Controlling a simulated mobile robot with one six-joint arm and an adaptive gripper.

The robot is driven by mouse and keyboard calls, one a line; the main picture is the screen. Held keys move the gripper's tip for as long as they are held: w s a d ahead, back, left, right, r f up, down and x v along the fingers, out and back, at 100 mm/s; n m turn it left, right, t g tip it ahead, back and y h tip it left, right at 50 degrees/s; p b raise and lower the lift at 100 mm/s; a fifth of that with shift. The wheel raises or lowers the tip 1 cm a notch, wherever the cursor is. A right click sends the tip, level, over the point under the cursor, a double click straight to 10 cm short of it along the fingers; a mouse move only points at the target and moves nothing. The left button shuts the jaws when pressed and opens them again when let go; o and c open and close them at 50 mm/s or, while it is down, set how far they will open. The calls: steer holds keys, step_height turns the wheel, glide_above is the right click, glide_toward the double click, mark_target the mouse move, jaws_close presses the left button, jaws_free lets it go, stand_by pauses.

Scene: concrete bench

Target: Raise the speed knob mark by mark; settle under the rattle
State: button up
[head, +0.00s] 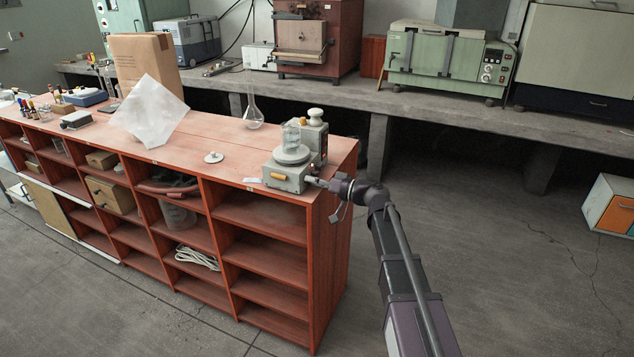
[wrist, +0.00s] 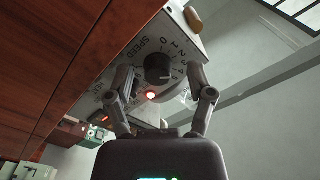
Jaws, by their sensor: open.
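The speed knob (wrist: 157,67) is a dark round knob on the light panel of a device, with "SPEED" and printed numbers including 0, 1 and 2 around it. The knob's pointer setting is too small to read. My gripper (wrist: 160,72) is open, one finger on each side of the knob, with visible gaps.
The red shelf unit (head: 200,140) also bears a white disc (head: 214,157), a glass flask (head: 253,112), a white sheet (head: 150,108) and a brown paper bag (head: 143,62). A concrete bench (head: 440,107) with machines runs behind. The floor at right is mostly clear.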

jaws_close()
steer(key=shift+d, duration=0.5)
steer(key=shift+a, duration=0.35)
steer(key=shift+a+m, duration=0.2)
steer(key=shift+m, duration=0.1)
steer(key=m, duration=0.3)
steer(key=shift+a+m, duration=0.1)
steer(key=shift+m, duration=0.3)
steer(key=m, duration=0.5)
steer(key=shift+s, duration=0.1)
steer(key=m, duration=0.5)
steer(key=shift+s+m, duration=0.1)
steer(key=shift+m, duration=0.2)
